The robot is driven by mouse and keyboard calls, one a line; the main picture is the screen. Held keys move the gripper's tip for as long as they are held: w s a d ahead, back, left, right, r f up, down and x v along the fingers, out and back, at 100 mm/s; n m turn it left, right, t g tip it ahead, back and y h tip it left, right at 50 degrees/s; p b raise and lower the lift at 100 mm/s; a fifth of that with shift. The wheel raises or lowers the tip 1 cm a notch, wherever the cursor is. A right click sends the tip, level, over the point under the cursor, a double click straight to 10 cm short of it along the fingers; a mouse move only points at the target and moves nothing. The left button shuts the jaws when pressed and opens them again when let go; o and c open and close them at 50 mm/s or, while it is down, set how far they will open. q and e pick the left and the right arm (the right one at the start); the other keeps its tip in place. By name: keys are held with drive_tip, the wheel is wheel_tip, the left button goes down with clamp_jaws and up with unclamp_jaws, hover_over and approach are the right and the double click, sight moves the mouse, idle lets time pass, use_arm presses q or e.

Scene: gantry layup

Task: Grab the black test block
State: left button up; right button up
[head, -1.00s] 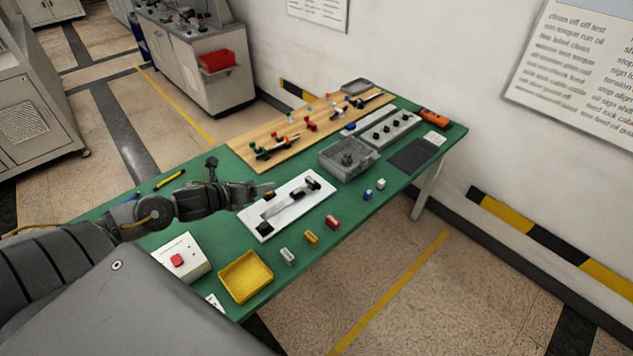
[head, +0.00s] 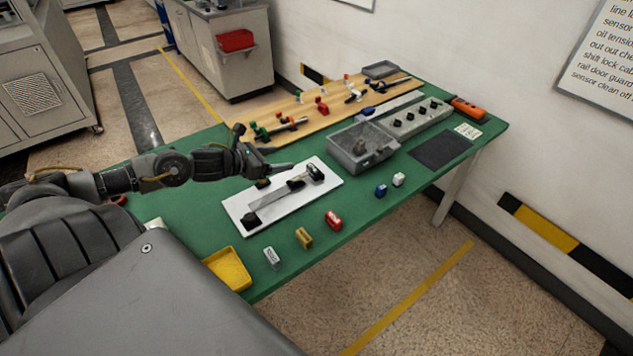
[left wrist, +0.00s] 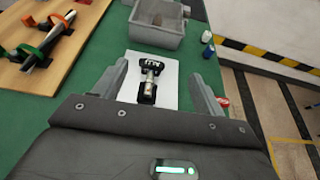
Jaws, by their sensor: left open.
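A white board (head: 318,190) lies on the green table and carries a grey bar with black parts. One is a black block (head: 251,221) at its near left end, another a black clamp-like part (head: 315,173) at its far right. I cannot tell for sure which is the black test block. My left gripper (head: 281,168) is above the board's far edge, open and empty. In the left wrist view its fingers (left wrist: 160,70) spread either side of the board's black parts (left wrist: 152,66), with no contact visible. My right gripper is out of view.
A grey bin (head: 350,162) stands right of the board. A wooden board (head: 285,110) with coloured clamps lies behind. Small red (head: 333,220), yellow (head: 303,238) and grey (head: 271,258) blocks line the front edge, near a yellow tray (head: 228,270).

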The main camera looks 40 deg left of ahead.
use_arm(q)
drive_tip(key=b, duration=0.5)
approach(310, 170)
drive_tip(key=shift+s+r, duration=0.35)
drive_tip(key=shift+s, duration=0.25)
drive_tip(key=shift+s+r, duration=0.3)
drive_tip(key=shift+s, duration=0.3)
drive_tip(key=shift+w+f, duration=0.1)
drive_tip(key=shift+f, duration=0.15)
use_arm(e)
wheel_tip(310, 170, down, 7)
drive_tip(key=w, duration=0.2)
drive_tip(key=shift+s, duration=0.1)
use_arm(q)
drive_tip(key=shift+w, duration=0.25)
drive_tip(key=shift+x, duration=2.5)
drive_tip(key=shift+p+x, duration=1)
drive_tip(key=shift+x, duration=1.35)
drive_tip(key=shift+w+a+f, duration=0.1)
drive_tip(key=shift+w, duration=0.2)
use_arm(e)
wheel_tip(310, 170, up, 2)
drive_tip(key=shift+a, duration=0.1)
